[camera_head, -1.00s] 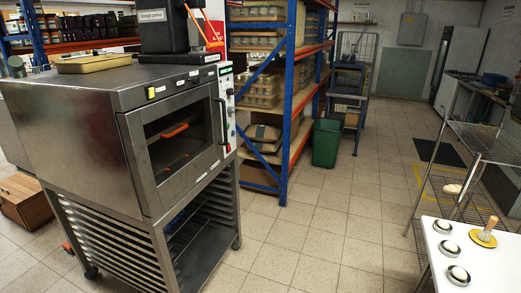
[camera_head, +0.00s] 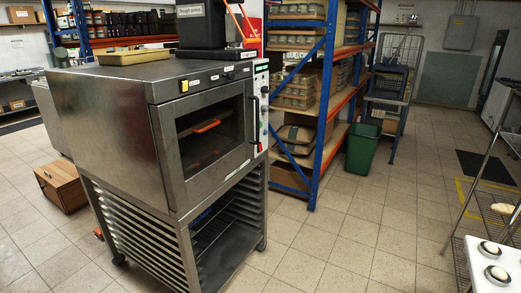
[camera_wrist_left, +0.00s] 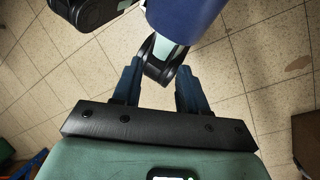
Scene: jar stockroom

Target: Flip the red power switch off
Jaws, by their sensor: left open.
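A steel oven (camera_head: 110,105) on a rack stand fills the left half of the head view. A narrow control panel (camera_head: 261,95) runs down the right edge of its front, with a green display (camera_head: 262,67) at the top and small knobs below. A small red switch (camera_head: 259,147) shows low on this panel; its exact position is too small to tell. My left gripper (camera_wrist_left: 160,88) shows only in the left wrist view, open with its two blue fingers apart above the tiled floor, well away from the oven. My right gripper is in neither view.
A blue and orange shelf rack (camera_head: 318,110) with jars stands right of the oven, with a green bin (camera_head: 362,148) beside it. A wooden box (camera_head: 60,186) lies left of the oven. A white table (camera_head: 484,255) is at lower right. Floor before the oven is clear.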

